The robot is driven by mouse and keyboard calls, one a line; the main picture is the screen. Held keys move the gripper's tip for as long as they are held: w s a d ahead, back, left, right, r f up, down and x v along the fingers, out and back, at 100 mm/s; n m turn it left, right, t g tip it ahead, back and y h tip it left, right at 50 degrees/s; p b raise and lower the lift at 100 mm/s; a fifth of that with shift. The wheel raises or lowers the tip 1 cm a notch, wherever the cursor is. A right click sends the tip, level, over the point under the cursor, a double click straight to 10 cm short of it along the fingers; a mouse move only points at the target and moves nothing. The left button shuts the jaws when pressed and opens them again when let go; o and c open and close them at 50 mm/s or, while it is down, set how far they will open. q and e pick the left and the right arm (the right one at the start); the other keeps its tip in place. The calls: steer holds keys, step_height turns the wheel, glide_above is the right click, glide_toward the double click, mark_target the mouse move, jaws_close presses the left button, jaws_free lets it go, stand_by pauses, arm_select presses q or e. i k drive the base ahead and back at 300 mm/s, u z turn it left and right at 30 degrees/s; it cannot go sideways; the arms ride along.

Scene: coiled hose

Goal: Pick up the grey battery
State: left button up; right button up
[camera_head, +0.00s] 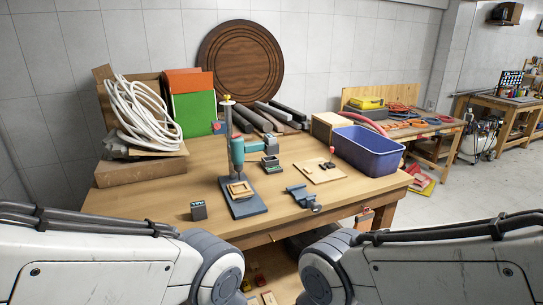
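A small dark grey block with a teal top (198,211), which looks like the grey battery, stands upright near the table's front left edge. It is left of the drill press base and apart from it. A second small grey and green item (271,164) sits further back, right of the drill press; I cannot tell exactly what it is. My two arms show at the bottom left and bottom right, but neither gripper is in view. Nothing is seen touching the block.
The teal drill press (237,155) stands mid-table on a blue-grey base. A blue vise (304,197) is at the front edge, a small board (319,171) behind it. A blue bin (368,150) is at right; a white coiled hose (140,108) is at left. The front left tabletop is mostly clear.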

mark_target(269, 139)
steer(key=z, duration=0.9)
steer(key=i, duration=1.85)
steer(key=u, duration=1.05)
steer(key=i, duration=0.65)
steer(key=u, duration=0.6)
